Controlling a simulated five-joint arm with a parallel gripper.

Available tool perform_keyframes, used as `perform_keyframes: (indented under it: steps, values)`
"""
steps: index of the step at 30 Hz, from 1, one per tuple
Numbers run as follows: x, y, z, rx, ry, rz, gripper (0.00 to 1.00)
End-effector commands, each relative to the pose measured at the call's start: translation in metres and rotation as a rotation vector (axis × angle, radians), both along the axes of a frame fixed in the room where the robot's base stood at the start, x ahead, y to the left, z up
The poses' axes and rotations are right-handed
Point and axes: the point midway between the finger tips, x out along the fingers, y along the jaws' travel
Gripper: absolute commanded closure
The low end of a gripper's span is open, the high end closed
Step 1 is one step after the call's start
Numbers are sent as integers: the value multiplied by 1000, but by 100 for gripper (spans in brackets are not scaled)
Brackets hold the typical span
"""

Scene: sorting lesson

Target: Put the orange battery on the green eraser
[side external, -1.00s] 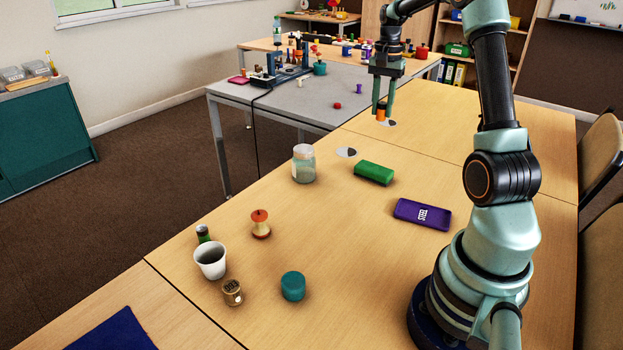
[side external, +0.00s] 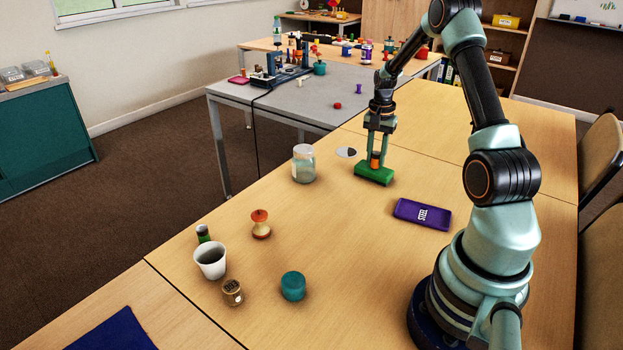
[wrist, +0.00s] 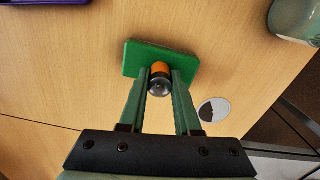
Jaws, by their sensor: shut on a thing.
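The green eraser (side external: 374,175) lies flat on the table; it also shows in the wrist view (wrist: 134,62). My gripper (side external: 376,160) is shut on the orange battery (side external: 375,156), which stands upright between the fingers. In the side view the battery is right over the eraser, its lower end at the eraser's top. I cannot tell whether they touch. In the wrist view the battery (wrist: 160,69) shows its grey end and orange side between the fingertips, in front of the eraser.
A round black-and-white disc (side external: 346,152) is close behind.

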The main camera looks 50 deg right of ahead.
Motion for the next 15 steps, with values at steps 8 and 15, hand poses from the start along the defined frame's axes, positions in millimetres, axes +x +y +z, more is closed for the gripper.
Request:
perform_keyframes:
  steps: [8,15]
  values:
    - [0,0,-1,0,0,0,100]
    - [0,0,-3,-1,0,0,39]
